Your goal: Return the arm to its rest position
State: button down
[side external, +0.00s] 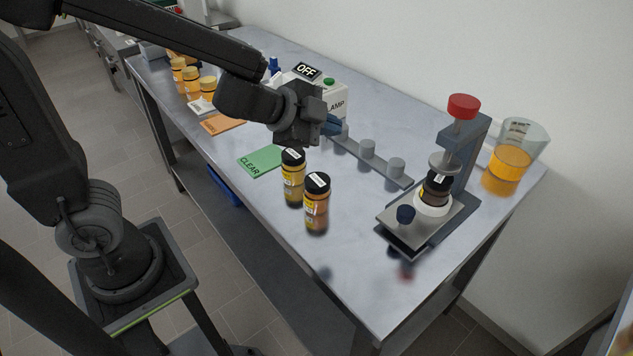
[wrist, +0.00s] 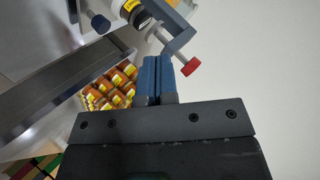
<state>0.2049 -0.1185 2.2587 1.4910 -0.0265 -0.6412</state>
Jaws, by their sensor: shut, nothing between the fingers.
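My gripper (side external: 331,125) is above the middle of the bench, near the lamp box, with its blue fingers pointing right. In the wrist view the two blue fingers (wrist: 157,78) lie together, shut, with nothing visible between them. My arm reaches in from the left, over the bench's near edge. The gripper appears apart from the objects around it, though its exact height above the bench is hard to tell.
Two dark-capped vials (side external: 292,178) (side external: 316,203) stand by a green CLEAR card (side external: 262,161). A lamp box (side external: 331,99) showing OFF is behind the gripper. Grey pegs (side external: 367,149), a red-knobbed press (side external: 463,140) holding a vial, and an amber beaker (side external: 511,157) are rightward.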

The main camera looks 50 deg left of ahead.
jog(key=s+a+r+n+g+y, duration=0.1)
jog(key=s+a+r+n+y, duration=0.3)
jog(key=s+a+n+y, duration=0.35)
jog(key=s+d+n+g+h, duration=0.3)
jog(key=s+n+g+h, duration=0.1)
jog(key=s, duration=0.6)
jog(key=shift+s+d+f+n+g+h, duration=0.3)
jog(key=shift+f+n+h, duration=0.05)
